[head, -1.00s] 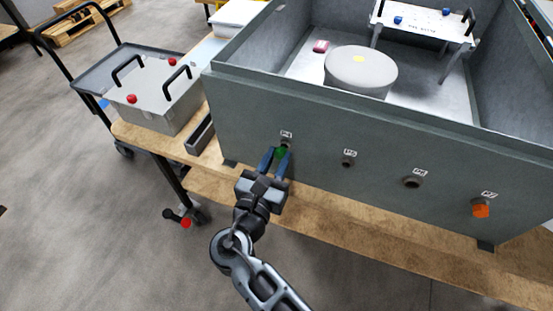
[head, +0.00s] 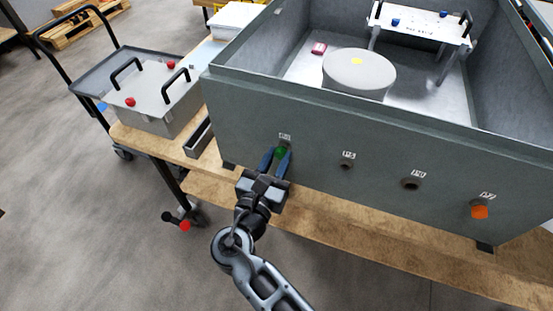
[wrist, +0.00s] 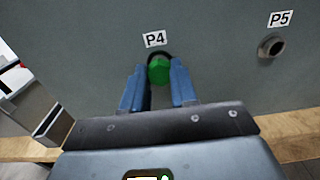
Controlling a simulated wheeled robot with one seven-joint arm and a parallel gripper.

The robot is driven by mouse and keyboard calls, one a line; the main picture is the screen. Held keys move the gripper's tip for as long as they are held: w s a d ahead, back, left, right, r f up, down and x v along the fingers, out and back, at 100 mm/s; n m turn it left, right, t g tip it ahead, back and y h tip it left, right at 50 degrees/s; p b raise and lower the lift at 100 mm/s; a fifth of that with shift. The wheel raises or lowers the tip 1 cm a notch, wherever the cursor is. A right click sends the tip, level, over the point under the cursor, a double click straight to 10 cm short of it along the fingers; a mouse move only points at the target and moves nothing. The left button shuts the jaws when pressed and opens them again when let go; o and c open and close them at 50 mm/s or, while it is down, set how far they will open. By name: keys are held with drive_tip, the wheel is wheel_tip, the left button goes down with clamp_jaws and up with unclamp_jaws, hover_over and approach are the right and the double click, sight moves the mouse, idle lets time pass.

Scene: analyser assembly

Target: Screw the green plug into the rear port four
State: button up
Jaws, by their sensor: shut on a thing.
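The green plug (wrist: 159,69) is at the port labelled P4 in the wrist view, just below its label (wrist: 154,39). It also shows small in the head view (head: 281,152). My gripper (wrist: 160,82) is shut on the plug, with one blue finger on its left and one on its right. A dark ring of the port shows behind the plug's upper edge. How deep the plug sits in the port cannot be seen. The port is on the outer wall of the large grey analyser housing (head: 330,135).
To the right on the same wall are an open port P5 (head: 347,162), another open port (head: 411,183) and a port with an orange plug (head: 480,210). A wooden bench (head: 330,228) carries the housing. A grey lidded box (head: 160,95) stands at left.

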clamp_jaws()
drive_tip(key=shift+f+m+b, duration=0.25)
drive_tip(key=shift+m+b, duration=0.65)
drive_tip(key=shift+b, duration=0.1)
drive_tip(key=m+b, duration=0.3)
drive_tip(key=m, duration=0.1)
drive_tip(key=shift+b, duration=0.35)
drive_tip(key=m+b, duration=0.3)
drive_tip(key=m, duration=0.1)
drive_tip(key=shift+f+b, duration=0.1)
drive_tip(key=shift+b, duration=0.3)
drive_tip(key=m+b, duration=0.3)
drive_tip(key=shift+m+b, duration=0.3)
drive_tip(key=shift+b, duration=0.1)
drive_tip(key=m+b, duration=0.7)
drive_tip(key=b, duration=0.1)
drive_tip(key=m+b, duration=0.2)
drive_tip(key=b, duration=0.1)
drive_tip(key=shift+m, duration=0.3)
drive_tip(key=shift+m+b, duration=0.45)
drive_tip(key=shift+m, duration=0.05)
